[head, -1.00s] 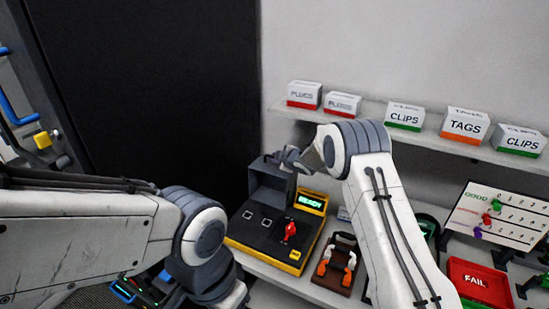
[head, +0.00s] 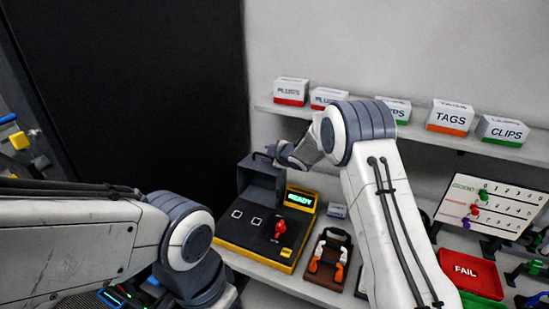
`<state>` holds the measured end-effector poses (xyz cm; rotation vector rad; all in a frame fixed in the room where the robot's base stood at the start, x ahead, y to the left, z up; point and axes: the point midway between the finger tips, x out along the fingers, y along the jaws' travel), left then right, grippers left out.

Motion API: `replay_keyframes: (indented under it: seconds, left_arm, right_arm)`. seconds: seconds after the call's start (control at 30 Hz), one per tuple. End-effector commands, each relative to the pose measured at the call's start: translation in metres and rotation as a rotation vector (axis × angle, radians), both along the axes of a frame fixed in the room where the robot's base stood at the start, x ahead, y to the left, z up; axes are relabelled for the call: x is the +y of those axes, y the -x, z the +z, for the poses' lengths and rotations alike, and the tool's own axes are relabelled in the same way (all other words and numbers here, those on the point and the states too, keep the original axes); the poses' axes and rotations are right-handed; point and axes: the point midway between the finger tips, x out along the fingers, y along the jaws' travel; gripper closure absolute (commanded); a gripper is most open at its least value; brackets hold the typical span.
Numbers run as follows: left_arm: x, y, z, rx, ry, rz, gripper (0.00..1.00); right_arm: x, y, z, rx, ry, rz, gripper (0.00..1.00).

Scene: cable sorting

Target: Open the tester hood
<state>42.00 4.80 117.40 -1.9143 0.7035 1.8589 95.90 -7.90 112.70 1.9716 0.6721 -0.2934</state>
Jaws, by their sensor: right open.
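The tester (head: 255,236) is a yellow and black box on the shelf, with a lit green READY display (head: 299,199), two white-outlined squares and a red lever (head: 281,230) on its top. Its dark grey hood (head: 260,186) stands raised at the back left of the box, leaving the top panel uncovered. My right gripper (head: 276,154) is open at the upper edge of the hood, close to it; I cannot tell whether they touch. My left arm comes in from the left and bends down; its gripper is out of view.
A brown holder (head: 330,258) with orange and white plugs stands right of the tester. A red FAIL tray (head: 468,271) and a white board (head: 490,207) are farther right. Labelled boxes (head: 451,117) line the wall shelf above. A black panel (head: 130,90) fills the left.

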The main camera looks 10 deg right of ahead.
Motion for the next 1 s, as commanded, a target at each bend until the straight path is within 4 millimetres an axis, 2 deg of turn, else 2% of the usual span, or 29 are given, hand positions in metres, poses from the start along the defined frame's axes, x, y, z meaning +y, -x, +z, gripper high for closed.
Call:
replay_keyframes:
  seconds: [0.03, 0.1, 0.33, 0.5, 0.77, 0.9, 0.97, 1.0]
  left_arm:
    - [0.000, 0.000, -0.008, 0.000, 0.000, 0.000, 0.50]
    - [0.000, 0.000, -0.013, 0.000, 0.000, 0.000, 0.50]
    - [0.000, 0.000, -0.021, 0.000, 0.000, -0.001, 0.50]
    - [0.000, 0.000, -0.023, 0.000, 0.000, -0.001, 0.50]
    - [0.000, 0.000, -0.022, 0.000, 0.000, -0.001, 0.50]
    - [0.000, 0.000, -0.023, 0.000, 0.000, -0.001, 0.50]
    - [0.000, 0.000, -0.023, 0.000, 0.000, -0.001, 0.50]
    - [0.000, 0.000, -0.024, 0.000, 0.000, -0.001, 0.50]
  right_arm:
    - [-0.004, 0.008, 0.003, -0.003, 0.000, -0.002, 0.55]
    - [-0.008, 0.019, 0.010, -0.004, 0.000, -0.001, 0.55]
    - [-0.020, 0.046, 0.027, -0.004, -0.001, 0.000, 0.55]
    - [-0.022, 0.054, 0.033, -0.005, -0.002, 0.000, 0.55]
    - [-0.023, 0.055, 0.033, -0.004, -0.002, 0.001, 0.55]
    - [-0.016, 0.062, 0.037, 0.017, -0.006, -0.017, 0.55]
    - [-0.008, 0.074, 0.042, 0.053, -0.018, -0.049, 0.55]
    - [0.000, 0.087, 0.045, 0.089, -0.028, -0.080, 0.55]
